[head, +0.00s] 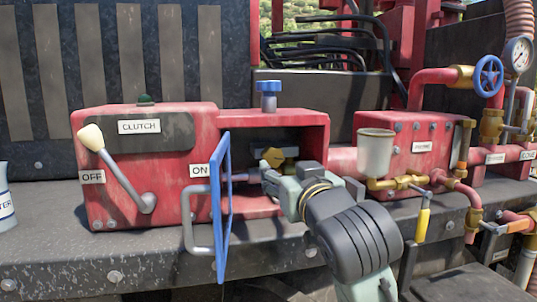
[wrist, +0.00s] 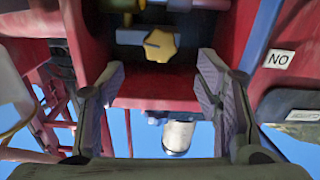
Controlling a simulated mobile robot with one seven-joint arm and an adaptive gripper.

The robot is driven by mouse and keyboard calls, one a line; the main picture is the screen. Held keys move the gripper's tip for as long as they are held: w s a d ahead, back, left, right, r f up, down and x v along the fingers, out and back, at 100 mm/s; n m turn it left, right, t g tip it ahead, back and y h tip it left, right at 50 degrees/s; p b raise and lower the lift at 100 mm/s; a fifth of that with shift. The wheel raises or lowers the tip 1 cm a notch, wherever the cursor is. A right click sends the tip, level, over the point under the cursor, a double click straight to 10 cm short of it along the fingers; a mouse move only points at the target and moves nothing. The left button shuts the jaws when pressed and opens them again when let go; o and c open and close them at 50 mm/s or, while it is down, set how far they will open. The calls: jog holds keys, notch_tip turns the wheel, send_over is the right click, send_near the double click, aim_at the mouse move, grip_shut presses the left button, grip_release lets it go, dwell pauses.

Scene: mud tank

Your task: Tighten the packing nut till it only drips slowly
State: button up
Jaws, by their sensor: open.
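The packing nut (head: 273,156) is a yellow brass, star-shaped piece inside the open bay of the red housing (head: 85,200). In the wrist view the nut (wrist: 161,46) sits at upper centre, beyond the gap between the fingers. My gripper (head: 275,178) is at the mouth of the bay, just in front of and below the nut in the head view. Its two fingers (wrist: 161,66) are spread apart, with nothing between them and no visible contact with the nut. No drip shows. Part of the shaft and fittings behind the nut is hidden by my gripper.
A blue-framed guard (head: 222,205) stands swung out left of the bay. A clutch lever (head: 120,170) is on the housing. Right of my arm are a grey cup (head: 376,153), brass valves, a yellow-handled tap (head: 423,220) and a gauge (head: 518,54). A blue knob (head: 268,95) tops the bay.

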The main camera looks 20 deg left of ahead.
aim_at(274, 158)
jog(key=p+x, duration=0.3)
jog(key=x, duration=0.7)
jog(key=shift+w+a, duration=0.2)
jog(key=shift+a, duration=0.05)
jog(key=c, duration=1.2)
